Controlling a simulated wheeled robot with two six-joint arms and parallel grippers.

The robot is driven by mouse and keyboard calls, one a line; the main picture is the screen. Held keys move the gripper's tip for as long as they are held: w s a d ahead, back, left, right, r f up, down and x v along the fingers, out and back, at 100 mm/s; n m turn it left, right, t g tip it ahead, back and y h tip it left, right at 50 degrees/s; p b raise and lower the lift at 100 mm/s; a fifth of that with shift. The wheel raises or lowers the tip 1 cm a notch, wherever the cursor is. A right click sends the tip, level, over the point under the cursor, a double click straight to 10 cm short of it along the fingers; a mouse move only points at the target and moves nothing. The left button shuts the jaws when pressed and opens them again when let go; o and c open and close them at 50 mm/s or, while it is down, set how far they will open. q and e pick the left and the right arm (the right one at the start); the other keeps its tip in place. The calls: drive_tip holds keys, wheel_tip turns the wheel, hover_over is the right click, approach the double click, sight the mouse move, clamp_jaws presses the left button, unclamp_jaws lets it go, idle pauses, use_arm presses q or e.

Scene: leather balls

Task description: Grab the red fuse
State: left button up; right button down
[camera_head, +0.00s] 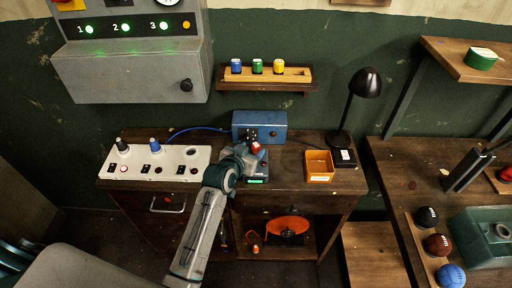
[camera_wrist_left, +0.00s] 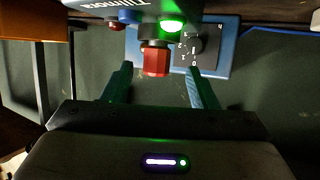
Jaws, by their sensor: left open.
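The red fuse (camera_head: 256,147) shows as a small red cap at the front of a device on the workbench (camera_head: 325,200), below the blue box (camera_head: 260,122). In the left wrist view the red fuse (camera_wrist_left: 156,62) has a metallic band and sticks out of a dark housing beside a lit green lamp (camera_wrist_left: 172,26). My left gripper (camera_head: 248,157) is at the fuse. In its wrist view the left gripper's (camera_wrist_left: 158,72) two fingers stand apart, one on each side of the fuse, with visible gaps. My right gripper is not in view.
Blue, green and yellow fuses (camera_head: 257,67) stand on a wall shelf. A white switch panel (camera_head: 180,160) lies left of my gripper. An orange tray (camera_head: 319,165) and a black lamp (camera_head: 365,83) stand right. A second bench (camera_head: 400,180) holds several balls.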

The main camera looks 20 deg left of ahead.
sight(254, 149)
use_arm(q)
drive_tip(key=shift+d+p+x, duration=0.2)
drive_tip(key=shift+p+x, duration=0.4)
drive_tip(key=shift+x, duration=1.4)
drive_tip(key=shift+s+f, duration=0.1)
drive_tip(key=shift+s, duration=0.1)
drive_tip(key=c, duration=1.1)
